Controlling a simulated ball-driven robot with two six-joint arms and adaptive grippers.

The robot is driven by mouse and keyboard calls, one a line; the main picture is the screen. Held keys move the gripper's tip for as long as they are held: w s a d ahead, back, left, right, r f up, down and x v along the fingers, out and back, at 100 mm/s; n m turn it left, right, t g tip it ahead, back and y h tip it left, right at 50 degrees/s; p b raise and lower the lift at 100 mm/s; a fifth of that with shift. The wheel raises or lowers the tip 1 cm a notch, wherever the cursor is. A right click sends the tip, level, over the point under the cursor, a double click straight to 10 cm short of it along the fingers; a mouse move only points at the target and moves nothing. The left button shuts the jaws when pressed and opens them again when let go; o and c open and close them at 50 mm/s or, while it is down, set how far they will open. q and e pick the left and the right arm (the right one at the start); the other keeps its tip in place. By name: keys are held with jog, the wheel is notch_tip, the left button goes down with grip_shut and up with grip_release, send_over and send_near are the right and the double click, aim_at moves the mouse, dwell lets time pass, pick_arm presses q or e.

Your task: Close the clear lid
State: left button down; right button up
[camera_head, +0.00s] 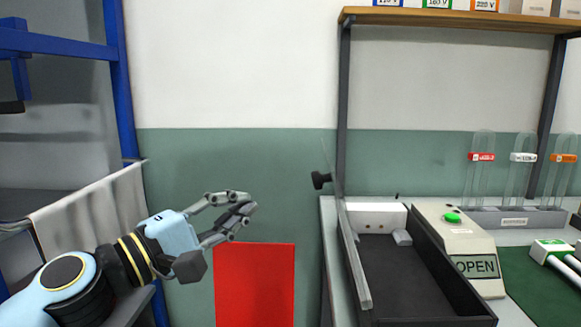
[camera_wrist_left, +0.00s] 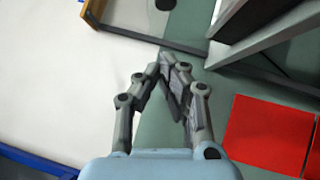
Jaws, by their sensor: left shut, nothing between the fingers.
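The clear lid (camera_head: 329,165) stands raised, nearly edge-on, at the left side of the sealing device in the head view. Its black knob (camera_head: 320,180) sticks out to the left. The open chamber (camera_head: 405,270) of the device is dark and looks empty apart from a small grey block at the back. My left gripper (camera_head: 252,208) is shut and empty, to the left of the lid and a little lower in the picture, with a clear gap between them. In the left wrist view its fingertips (camera_wrist_left: 168,65) are together. The black knob (camera_wrist_left: 193,4) shows at the top edge there. My right gripper is not in view.
A red panel (camera_head: 255,285) is below my left gripper. A white unit with a green button (camera_head: 452,217) and an OPEN display stands right of the chamber. Clear tubes with labels (camera_head: 481,157) stand in a rack at the back right. A shelf (camera_head: 460,20) spans above.

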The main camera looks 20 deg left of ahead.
pick_arm(q)
jog(key=w+d+r+p, duration=0.2)
jog(key=w+d+p, duration=0.1)
jog(key=w+d, duration=0.3)
jog(key=shift+w+d, duration=0.15)
jog(key=shift+w, duration=0.1)
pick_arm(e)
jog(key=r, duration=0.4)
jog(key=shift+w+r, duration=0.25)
pick_arm(q)
jog(key=shift+p, duration=0.35)
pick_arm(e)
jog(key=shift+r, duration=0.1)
